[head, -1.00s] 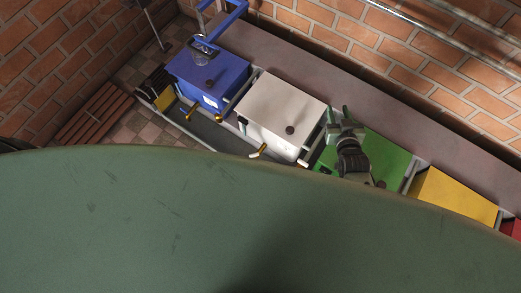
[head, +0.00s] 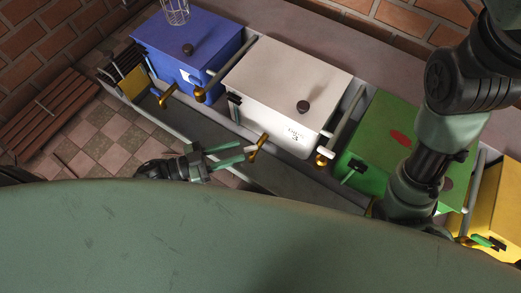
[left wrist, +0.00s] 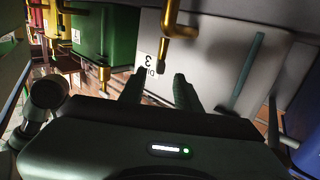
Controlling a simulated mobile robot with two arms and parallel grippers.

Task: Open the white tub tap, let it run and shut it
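The white tub (head: 285,85) stands mid-row in the head view, with a dark knob on its lid. Its brass tap (head: 257,147) sticks out low at its front. My left gripper (head: 243,153) is at this tap, its two green fingers apart and pointing at it. In the left wrist view, the fingers (left wrist: 157,92) are open, and the brass tap (left wrist: 180,30) hangs just beyond their tips. I cannot tell whether they touch it. No stream shows below the tap.
A blue tub (head: 190,45) stands left, a green tub (head: 385,135) and yellow tub (head: 500,215) right, each close to its neighbour. A grey trough (head: 190,120) runs along the front. A slatted wooden bench (head: 45,115) lies at left. Checkered floor there is clear.

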